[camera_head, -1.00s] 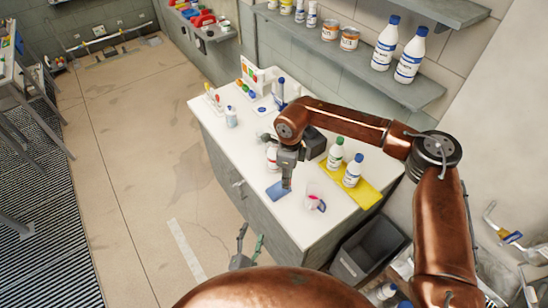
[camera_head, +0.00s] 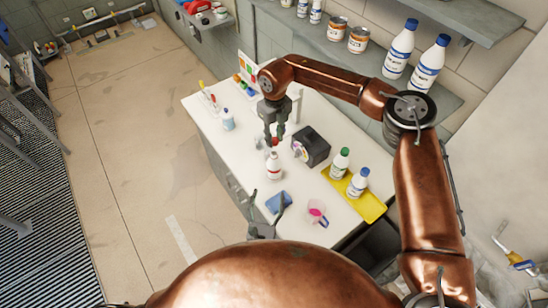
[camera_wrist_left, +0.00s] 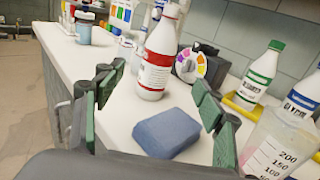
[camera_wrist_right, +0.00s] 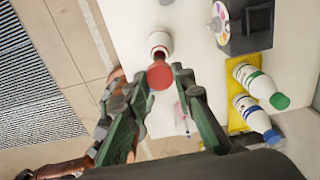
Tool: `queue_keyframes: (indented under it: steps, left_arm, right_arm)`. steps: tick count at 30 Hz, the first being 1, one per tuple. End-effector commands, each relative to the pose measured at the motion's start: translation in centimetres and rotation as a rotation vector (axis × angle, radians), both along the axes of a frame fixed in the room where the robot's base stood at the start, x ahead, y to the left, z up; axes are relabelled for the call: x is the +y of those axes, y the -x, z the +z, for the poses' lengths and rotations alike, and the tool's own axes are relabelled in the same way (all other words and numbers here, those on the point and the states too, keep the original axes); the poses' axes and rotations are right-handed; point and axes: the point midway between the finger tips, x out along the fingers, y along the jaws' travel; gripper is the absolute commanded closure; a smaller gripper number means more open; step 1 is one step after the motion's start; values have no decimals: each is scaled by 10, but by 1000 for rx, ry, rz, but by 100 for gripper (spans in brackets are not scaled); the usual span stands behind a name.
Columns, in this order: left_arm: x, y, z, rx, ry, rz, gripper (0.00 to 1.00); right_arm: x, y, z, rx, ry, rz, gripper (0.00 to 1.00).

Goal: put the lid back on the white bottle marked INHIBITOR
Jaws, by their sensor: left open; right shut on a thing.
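The white bottle with a red label (camera_head: 273,171) stands upright on the counter; its top is cut off in the left wrist view (camera_wrist_left: 157,62), and I cannot read INHIBITOR on it. My right gripper (camera_head: 274,137) is shut on a red lid (camera_wrist_right: 160,76), pointing down over the bottle. The lid is close above the bottle's neck; I cannot tell whether they touch. The bottle also shows beyond the lid in the right wrist view (camera_wrist_right: 158,42). My left gripper (camera_head: 266,207) is open and empty at the counter's front edge, near the blue sponge (camera_wrist_left: 166,132).
A dark box with a coloured dial (camera_head: 312,146) stands right of the bottle. A yellow tray (camera_head: 371,208) holds green-capped and blue-capped bottles. A clear measuring jug (camera_head: 317,212) with pink contents stands near the front. A small blue-capped bottle (camera_head: 228,120) stands at left.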

Motion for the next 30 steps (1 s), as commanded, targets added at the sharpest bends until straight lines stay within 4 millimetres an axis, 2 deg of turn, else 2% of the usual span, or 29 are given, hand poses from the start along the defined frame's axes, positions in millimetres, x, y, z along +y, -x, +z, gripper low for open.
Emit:
queue_keyframes:
  steps: [8,14,20,30]
  left_arm:
    - [0,4,2,-2,2,0,36]
    - [-1,-3,1,-1,2,0,36]
    - [-4,-26,1,-3,0,0,36]
    - [-14,-88,1,-1,0,0,36]
  right_arm:
    - [0,3,3,-4,0,-3,84]
    - [0,0,1,0,0,-2,84]
    - [0,0,0,1,-1,-2,84]
    - [0,0,0,0,0,-2,84]
